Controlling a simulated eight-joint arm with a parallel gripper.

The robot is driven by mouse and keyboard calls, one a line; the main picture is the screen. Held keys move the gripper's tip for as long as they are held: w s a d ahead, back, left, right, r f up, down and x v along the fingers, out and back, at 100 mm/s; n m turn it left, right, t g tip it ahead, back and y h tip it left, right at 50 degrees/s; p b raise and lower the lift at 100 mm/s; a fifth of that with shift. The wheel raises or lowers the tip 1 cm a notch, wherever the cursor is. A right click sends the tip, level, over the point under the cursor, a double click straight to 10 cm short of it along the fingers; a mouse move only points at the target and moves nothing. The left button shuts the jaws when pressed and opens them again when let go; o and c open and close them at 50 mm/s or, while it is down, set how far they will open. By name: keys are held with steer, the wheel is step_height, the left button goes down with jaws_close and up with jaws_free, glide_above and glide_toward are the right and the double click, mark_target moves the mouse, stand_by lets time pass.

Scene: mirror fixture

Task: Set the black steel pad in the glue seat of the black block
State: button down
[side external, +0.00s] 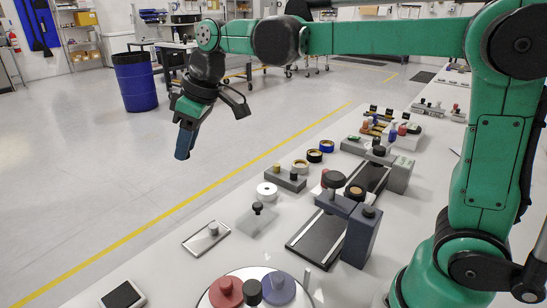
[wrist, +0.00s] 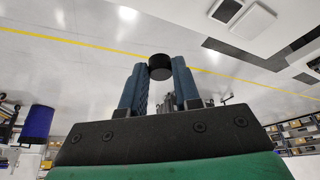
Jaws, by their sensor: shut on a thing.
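My gripper (side external: 184,146) is raised at the upper left of the side external view, over the floor beyond the table's left edge, with its blue fingers pointing down. In the wrist view my gripper (wrist: 159,73) is shut on a short round black piece, the black steel pad (wrist: 160,67), held between the fingertips. The pad cannot be made out in the side external view. I cannot tell for sure which thing is the black block; a dark flat base (side external: 318,238) with a blue-grey post lies on the table, well to the right of my gripper. No glue seat can be made out.
The blue-grey post (side external: 360,235) stands tall. Space around my gripper is clear.

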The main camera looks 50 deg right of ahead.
steer(key=s+d+f+m+h, duration=0.1)
steer(key=s+d+f+m, duration=0.15)
steer(key=d, duration=0.75)
steer(key=m+h, duration=0.4)
steer(key=m, duration=0.5)
glide_above(355, 190)
steer(key=f, duration=0.7)
steer(key=shift+s+a+f, duration=0.25)
steer(key=shift+a+f, duration=0.05)
steer(key=shift+s+d+f, duration=0.1)
steer(key=shift+s+f, duration=0.1)
steer(key=shift+s, duration=0.1)
steer(key=shift+f, duration=1.8)
steer(key=shift+f, duration=0.7)
